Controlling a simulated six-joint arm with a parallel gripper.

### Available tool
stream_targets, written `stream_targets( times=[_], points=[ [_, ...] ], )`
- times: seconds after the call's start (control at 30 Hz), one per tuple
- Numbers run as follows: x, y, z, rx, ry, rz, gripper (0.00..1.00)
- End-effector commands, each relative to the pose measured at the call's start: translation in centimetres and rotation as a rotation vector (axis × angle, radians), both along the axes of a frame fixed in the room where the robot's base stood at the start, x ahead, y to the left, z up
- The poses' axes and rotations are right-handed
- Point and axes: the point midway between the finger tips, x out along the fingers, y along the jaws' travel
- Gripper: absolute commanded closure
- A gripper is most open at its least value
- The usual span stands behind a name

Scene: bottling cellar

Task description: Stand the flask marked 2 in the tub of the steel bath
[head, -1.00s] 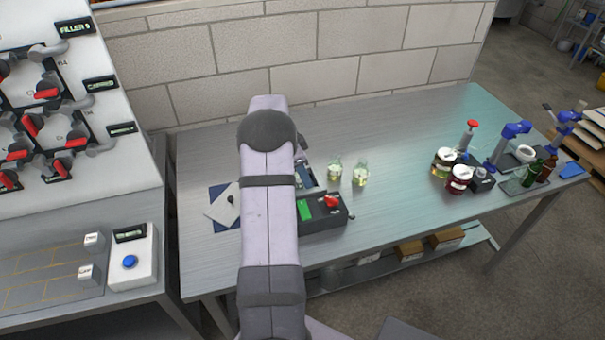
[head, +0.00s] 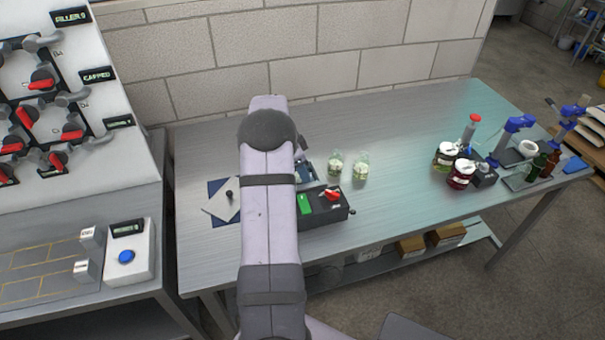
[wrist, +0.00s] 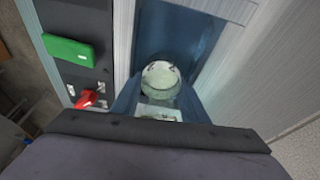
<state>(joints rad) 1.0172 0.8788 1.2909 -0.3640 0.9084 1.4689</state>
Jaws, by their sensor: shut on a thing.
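The steel bath shows in the head view as a dark control box (head: 326,208) with a green display and a red switch, partly behind my arm. In the wrist view its tub (wrist: 185,30) is blue inside with a pale metal rim. My gripper (wrist: 160,103) is shut on a clear glass flask (wrist: 160,78) with a pale label whose mark I cannot read. The flask is over or inside the tub; I cannot tell whether it touches the floor. My arm hides the gripper and held flask in the head view. Two other flasks (head: 335,163) (head: 361,168) stand right of the bath.
A dark blue pad with a grey plate (head: 222,203) lies left of my arm. Jars (head: 461,174), a blue-topped stand (head: 511,138) and a tray of bottles (head: 530,178) occupy the right end. The middle bench is clear. A filler panel (head: 50,110) stands at left.

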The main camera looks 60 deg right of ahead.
Motion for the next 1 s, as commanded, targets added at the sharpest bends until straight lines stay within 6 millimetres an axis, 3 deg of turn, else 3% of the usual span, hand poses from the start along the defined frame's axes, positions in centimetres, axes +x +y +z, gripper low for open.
stream_targets(
  times=[0.57,0.6,0.67,0.77,0.8,0.83,1.0],
  points=[
    [-0.01,0.01,-0.20,0.000,0.000,0.000,0.86],
    [-0.01,0.01,-0.20,0.000,0.000,0.000,0.53],
    [0.00,0.01,-0.21,0.000,0.000,0.000,0.38],
    [0.01,0.00,-0.22,0.000,0.000,0.000,0.38],
    [0.01,0.02,-0.27,0.001,-0.001,0.000,0.51],
    [0.02,0.02,-0.27,0.001,-0.001,0.000,0.45],
    [0.04,0.01,-0.26,0.000,-0.001,0.001,0.45]
  ],
)
